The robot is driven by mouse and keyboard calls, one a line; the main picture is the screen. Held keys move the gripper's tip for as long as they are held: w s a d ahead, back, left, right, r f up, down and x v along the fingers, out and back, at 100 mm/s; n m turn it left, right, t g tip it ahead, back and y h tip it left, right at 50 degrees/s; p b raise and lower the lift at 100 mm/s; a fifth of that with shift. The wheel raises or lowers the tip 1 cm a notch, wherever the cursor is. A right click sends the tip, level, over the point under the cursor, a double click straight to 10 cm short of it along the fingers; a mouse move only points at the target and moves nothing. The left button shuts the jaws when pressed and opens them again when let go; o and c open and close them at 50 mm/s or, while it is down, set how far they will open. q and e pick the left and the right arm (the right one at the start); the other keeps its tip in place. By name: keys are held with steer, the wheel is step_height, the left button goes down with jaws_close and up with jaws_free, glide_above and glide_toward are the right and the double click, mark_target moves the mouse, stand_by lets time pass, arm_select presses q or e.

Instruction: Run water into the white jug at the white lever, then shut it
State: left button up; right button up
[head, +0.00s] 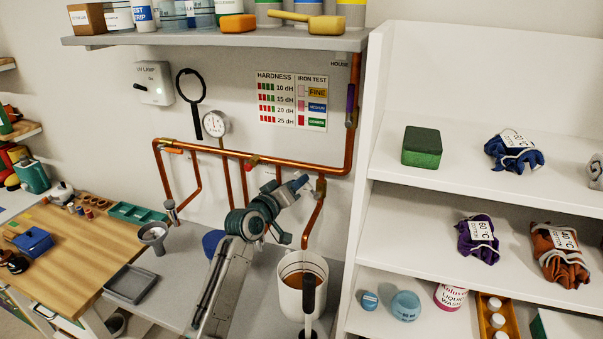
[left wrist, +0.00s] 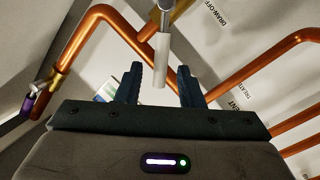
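The white jug (head: 291,300) stands upright on the grey counter, its dark handle towards me. The end of a copper spout (head: 312,225) hangs over its open mouth; I cannot tell whether water runs. The white lever (left wrist: 161,58) hangs from a metal stem in the left wrist view. My left gripper (head: 301,184) is up at the copper pipes above the jug. In the left wrist view its fingers (left wrist: 160,80) are apart, with the lever's lower end between them in the picture and gaps at both sides. In the head view my gripper mostly hides the lever. My right gripper is not in view.
Copper pipes (head: 290,163) run along the wall, with an orange lever (head: 173,151), a red one (head: 252,161) and a purple one (head: 350,105). A funnel (head: 153,234) and grey tray (head: 131,284) are left. A white shelf unit (head: 385,180) bounds the right side.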

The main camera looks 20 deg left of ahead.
arm_select(q)
steer(key=x, duration=0.3)
steer(key=shift+p, duration=0.35)
steer(key=shift+w, duration=0.15)
steer(key=c, duration=0.6)
jaws_close()
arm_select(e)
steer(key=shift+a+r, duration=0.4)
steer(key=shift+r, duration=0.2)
